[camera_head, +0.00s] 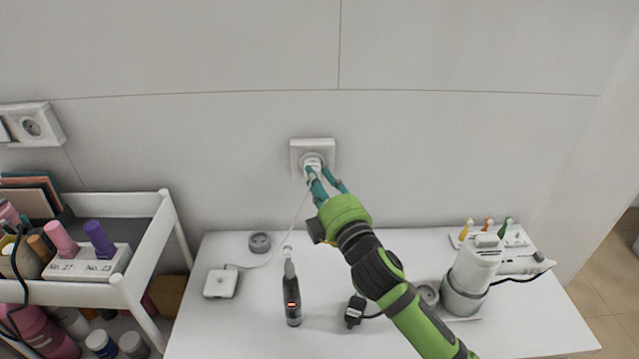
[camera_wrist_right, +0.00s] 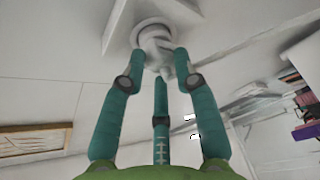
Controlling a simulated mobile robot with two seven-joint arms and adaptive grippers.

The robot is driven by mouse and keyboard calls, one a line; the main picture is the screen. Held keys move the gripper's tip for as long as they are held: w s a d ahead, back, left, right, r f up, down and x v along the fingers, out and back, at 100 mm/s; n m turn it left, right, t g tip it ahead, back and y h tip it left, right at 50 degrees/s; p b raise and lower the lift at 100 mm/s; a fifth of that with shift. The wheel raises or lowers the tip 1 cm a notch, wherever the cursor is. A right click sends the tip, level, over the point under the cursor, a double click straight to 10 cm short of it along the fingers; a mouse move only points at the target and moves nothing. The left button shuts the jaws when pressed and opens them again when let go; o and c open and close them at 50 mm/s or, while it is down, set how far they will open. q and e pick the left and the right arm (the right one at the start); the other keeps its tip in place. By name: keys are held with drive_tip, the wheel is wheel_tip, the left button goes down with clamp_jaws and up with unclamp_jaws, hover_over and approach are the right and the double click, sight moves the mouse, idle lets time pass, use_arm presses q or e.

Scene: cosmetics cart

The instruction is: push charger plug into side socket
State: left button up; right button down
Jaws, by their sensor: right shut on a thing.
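The white charger plug (camera_head: 312,163) is at the round recess of the square wall socket (camera_head: 298,148) above the white table. A thin white cord hangs from it down to a square white charger base (camera_head: 220,284). My right gripper (camera_head: 322,177) is shut on the plug with its teal fingers. In the right wrist view, the fingers (camera_wrist_right: 158,62) surround the plug body (camera_wrist_right: 155,42), which meets the socket's round face. I cannot tell how deep its pins sit. My left gripper is not in view.
Another wall socket (camera_head: 32,126) is at the far left above the cosmetics cart (camera_head: 150,235).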

drive_tip(key=shift+w, duration=0.2)
drive_tip(key=c, duration=0.9)
unclamp_jaws()
drive_tip(key=shift+w, duration=0.1)
drive_tip(key=shift+o, duration=0.2)
drive_tip(key=shift+s, duration=0.2)
drive_tip(key=v, duration=1.1)
drive_tip(key=shift+s+d, duration=0.2)
drive_tip(key=shift+s, duration=0.15)
drive_tip(key=shift+f, duration=0.15)
